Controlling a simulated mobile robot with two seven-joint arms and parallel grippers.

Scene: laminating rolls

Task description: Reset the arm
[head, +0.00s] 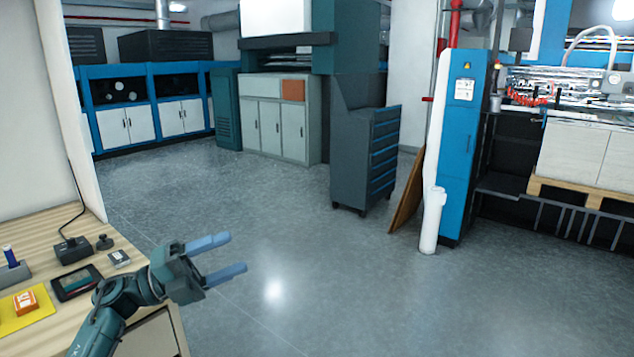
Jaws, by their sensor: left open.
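My left gripper (234,256) is in the lower left of the head view, at the end of my left arm (112,305). Its two blue fingers are apart, with nothing between them. It points to the right, past the right edge of the wooden desk (42,228), over the grey floor. My right gripper does not show in the head view. No laminating roll can be made out.
The desk holds a black device (73,250), a dark tray (77,283) and an orange box (25,302) on a yellow sheet. A dark drawer cabinet (364,150) stands mid-floor. A blue machine (459,150) stands at right. Floor (300,240) between is clear.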

